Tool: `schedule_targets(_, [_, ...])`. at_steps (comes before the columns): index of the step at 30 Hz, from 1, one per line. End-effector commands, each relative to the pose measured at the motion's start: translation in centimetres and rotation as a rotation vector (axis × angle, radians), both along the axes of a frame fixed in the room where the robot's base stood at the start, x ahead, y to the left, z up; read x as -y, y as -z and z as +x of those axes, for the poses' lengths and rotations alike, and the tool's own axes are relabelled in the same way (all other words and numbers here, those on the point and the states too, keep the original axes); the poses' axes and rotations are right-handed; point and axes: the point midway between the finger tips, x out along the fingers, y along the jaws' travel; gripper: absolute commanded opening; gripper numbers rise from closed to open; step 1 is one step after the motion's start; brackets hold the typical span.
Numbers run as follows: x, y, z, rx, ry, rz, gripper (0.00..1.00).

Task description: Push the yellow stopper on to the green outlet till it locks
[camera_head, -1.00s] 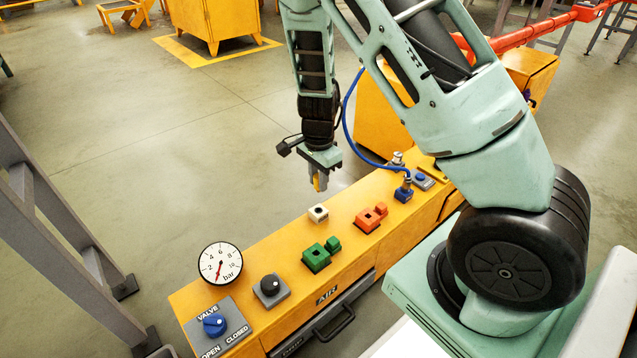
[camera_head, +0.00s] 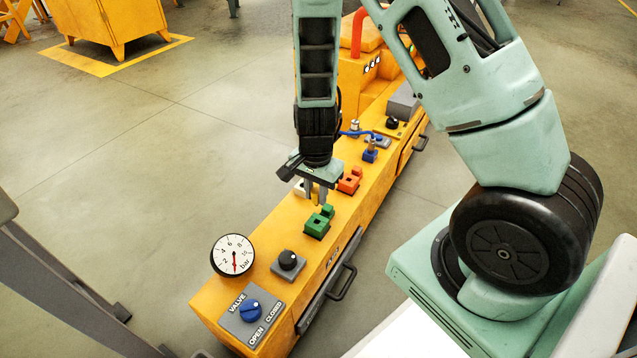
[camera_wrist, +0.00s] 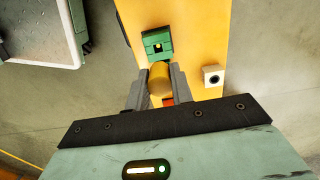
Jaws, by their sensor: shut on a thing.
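The green outlet (camera_head: 318,224) is a small block on top of the yellow bench, and it also shows in the wrist view (camera_wrist: 157,42). My gripper (camera_head: 318,195) points down just behind the green outlet. In the wrist view my gripper (camera_wrist: 160,80) is shut on the yellow stopper (camera_wrist: 160,78), a short round piece between the two grey fingers. The stopper's end is close to the green outlet in that picture. I cannot tell whether they touch. The stopper shows only as a small yellow bit in the head view.
The white outlet (camera_wrist: 213,76) and orange outlet (camera_head: 349,181) are close by. A blue outlet (camera_head: 370,152) with a hose stands farther back. A gauge (camera_head: 233,256), black knob (camera_head: 288,262) and blue valve (camera_head: 250,310) are at the near end. The bench (camera_head: 210,295) has free room between them.

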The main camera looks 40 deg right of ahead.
Motion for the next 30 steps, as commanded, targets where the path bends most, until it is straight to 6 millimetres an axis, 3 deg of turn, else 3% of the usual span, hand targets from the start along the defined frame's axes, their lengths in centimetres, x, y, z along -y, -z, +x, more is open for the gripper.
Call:
schedule_targets(8, [-0.2,0.8,-0.1,0.002,-0.010,0.001,0.00])
schedule_targets(22, [-0.2,4.7,-0.1,0.001,-0.009,0.000,0.00])
schedule_targets(30, [-0.2,5.8,-0.1,0.002,-0.008,0.001,0.00])
